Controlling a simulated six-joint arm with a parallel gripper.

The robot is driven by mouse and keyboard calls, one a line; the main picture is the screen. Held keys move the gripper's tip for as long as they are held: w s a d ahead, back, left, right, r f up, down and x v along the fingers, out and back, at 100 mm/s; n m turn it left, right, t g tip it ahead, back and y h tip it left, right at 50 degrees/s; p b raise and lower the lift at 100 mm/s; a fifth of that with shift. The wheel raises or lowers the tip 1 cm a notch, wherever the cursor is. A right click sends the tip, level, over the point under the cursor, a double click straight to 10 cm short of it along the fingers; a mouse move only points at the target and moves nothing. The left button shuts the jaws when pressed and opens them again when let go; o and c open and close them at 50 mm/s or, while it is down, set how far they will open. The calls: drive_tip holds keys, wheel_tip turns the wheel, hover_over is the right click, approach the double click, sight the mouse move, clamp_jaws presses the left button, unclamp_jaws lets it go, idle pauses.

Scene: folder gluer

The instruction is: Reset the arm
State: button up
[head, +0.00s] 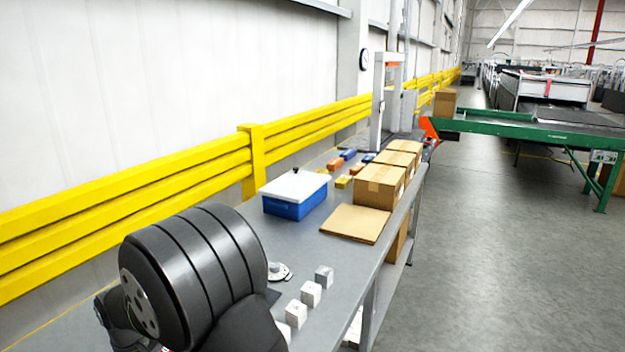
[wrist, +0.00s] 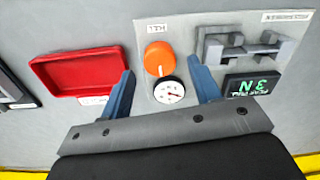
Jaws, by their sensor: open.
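My gripper (wrist: 160,70) shows in the wrist view with its two blue fingers apart and nothing held between them. Beyond the fingers is a light panel with an orange knob (wrist: 158,57) and a white round dial (wrist: 169,92) just below it. The knob and dial appear in the gap between the fingers; I cannot tell how far off the panel is. In the head view my dark arm fills the lower left, and the fingers are not visible there.
A grey bench (head: 335,262) carries a blue box with white lid (head: 296,192), cardboard boxes (head: 380,187), flat cardboard (head: 355,224) and small pale cubes (head: 311,294). A yellow rail (head: 190,165) runs behind. The wrist view shows a red tray (wrist: 80,73), grey bracket (wrist: 240,48) and dark display (wrist: 246,86).

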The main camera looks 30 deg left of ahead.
wheel_tip(320, 180, down, 2)
drive_tip(key=shift+d+f, duration=0.1)
drive_tip(key=shift+m, duration=0.3)
drive_tip(key=m, duration=0.5)
drive_tip(key=shift+m, duration=0.3)
drive_tip(key=m, duration=0.6)
drive_tip(key=shift+r+m, duration=0.3)
drive_tip(key=shift+r, duration=0.1)
